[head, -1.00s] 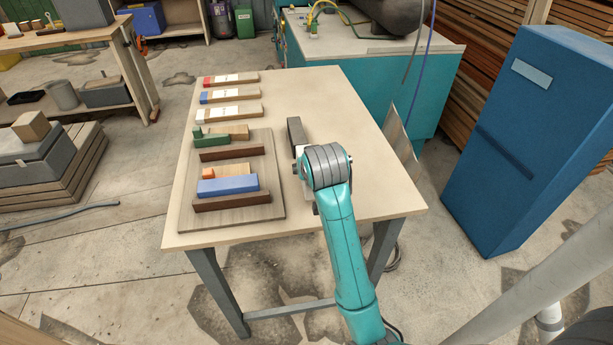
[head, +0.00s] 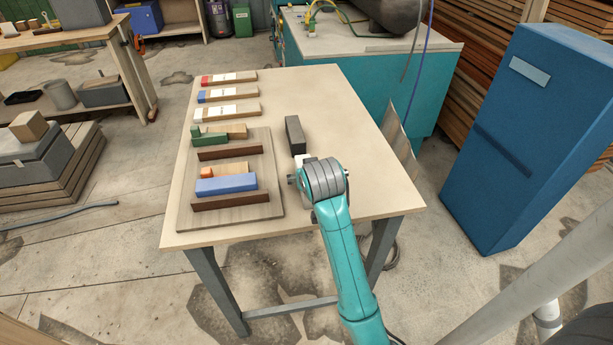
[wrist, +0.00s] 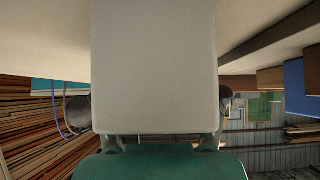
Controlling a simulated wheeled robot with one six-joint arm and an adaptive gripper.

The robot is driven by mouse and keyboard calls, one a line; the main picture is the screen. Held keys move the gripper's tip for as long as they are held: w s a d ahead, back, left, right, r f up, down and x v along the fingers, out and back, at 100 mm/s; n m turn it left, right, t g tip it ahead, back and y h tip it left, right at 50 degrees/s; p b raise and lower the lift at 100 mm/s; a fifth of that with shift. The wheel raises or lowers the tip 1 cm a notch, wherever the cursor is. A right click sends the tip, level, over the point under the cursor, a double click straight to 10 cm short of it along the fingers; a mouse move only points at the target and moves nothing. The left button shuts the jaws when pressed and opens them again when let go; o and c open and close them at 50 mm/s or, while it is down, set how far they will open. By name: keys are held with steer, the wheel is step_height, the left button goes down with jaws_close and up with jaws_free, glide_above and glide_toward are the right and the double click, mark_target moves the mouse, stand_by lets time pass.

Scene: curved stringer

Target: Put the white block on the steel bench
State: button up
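The white block (wrist: 155,65) fills the middle of the wrist view, its sides between the fingers of my gripper (wrist: 152,118). My gripper is shut on it. In the head view only a small pale part of the block (head: 304,162) shows past my wrist, which hides the fingers. My gripper (head: 306,178) is over the right part of a pale-topped table with grey metal legs (head: 345,115). I cannot tell whether the block touches the top. No bench is marked as steel; this table is the nearest match.
A dark grey block (head: 295,135) stands just beyond my gripper. A wooden board (head: 270,211) with green, blue and brown pieces lies to the left. Several labelled bars (head: 228,95) lie behind it. A teal cabinet (head: 425,85) stands behind. The table's right part is clear.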

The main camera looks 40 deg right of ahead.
steer(key=shift+r, duration=0.1)
steer(key=shift+s+a+r, duration=0.1)
steer(key=shift+s+r, duration=0.05)
steer(key=shift+r, duration=0.1)
steer(key=v, duration=1.1)
steer(key=shift+r, duration=0.2)
steer(key=shift+s+a, duration=0.1)
